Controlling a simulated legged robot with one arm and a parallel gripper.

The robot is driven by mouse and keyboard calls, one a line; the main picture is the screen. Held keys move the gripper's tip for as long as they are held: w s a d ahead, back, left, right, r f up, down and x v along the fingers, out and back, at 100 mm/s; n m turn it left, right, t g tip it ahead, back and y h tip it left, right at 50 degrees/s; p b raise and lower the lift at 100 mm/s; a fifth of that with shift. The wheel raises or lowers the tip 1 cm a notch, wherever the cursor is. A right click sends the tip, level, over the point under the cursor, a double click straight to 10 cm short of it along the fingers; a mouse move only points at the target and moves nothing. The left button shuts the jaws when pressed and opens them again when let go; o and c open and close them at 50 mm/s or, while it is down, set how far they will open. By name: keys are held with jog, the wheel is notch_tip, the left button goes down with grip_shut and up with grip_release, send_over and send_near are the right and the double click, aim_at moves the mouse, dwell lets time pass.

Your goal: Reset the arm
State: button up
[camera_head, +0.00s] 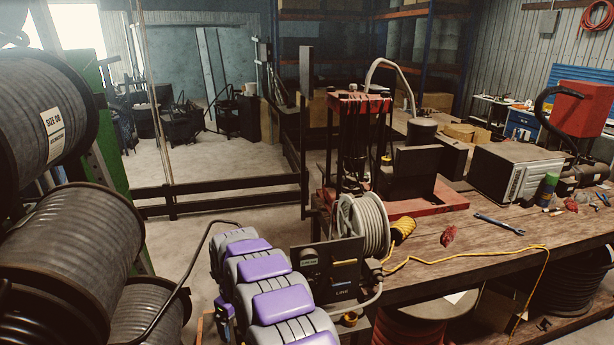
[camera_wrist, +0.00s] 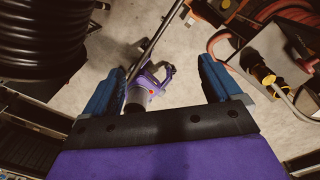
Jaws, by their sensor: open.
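My arm (camera_head: 272,285), with purple and grey segments, shows at the bottom centre of the head view. I cannot make out my gripper's fingers in that view. In the wrist view my gripper (camera_wrist: 162,84) has two blue fingers spread wide apart, with nothing held between them. Concrete floor shows beyond the fingers. A purple and grey part with a red dot shows between them, lower down and apart from them; I cannot tell for sure what it is.
Big hose reels (camera_head: 75,235) stand close on the left. A wooden workbench (camera_head: 470,250) on the right bears a red-topped press (camera_head: 360,103), a wrench (camera_head: 498,224) and a yellow cord (camera_head: 465,252). A control box (camera_head: 328,268) is beside my arm. Open floor (camera_head: 200,170) lies behind a dark rail.

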jog(key=s+d+r+n+b, duration=0.2)
jog(key=s+d+r+n, duration=0.5)
jog(key=d, duration=0.3)
jog(key=s+d+r+n+b, duration=0.2)
jog(key=s+d+r+n, duration=0.45)
jog(key=s+d, duration=0.3)
jog(key=s+d+f+n+b, duration=0.1)
jog(key=s+d+n, duration=0.2)
jog(key=s, duration=0.5)
jog(key=s+d+f+n+g+b, duration=0.1)
jog(key=s+d+n, duration=0.3)
jog(key=s+d, duration=0.2)
jog(key=s+d+f+n+b, duration=0.1)
jog(key=s+d+n, duration=0.3)
jog(key=s, duration=0.7)
jog(key=shift+d+f, duration=0.3)
jog(key=shift+f, duration=0.1)
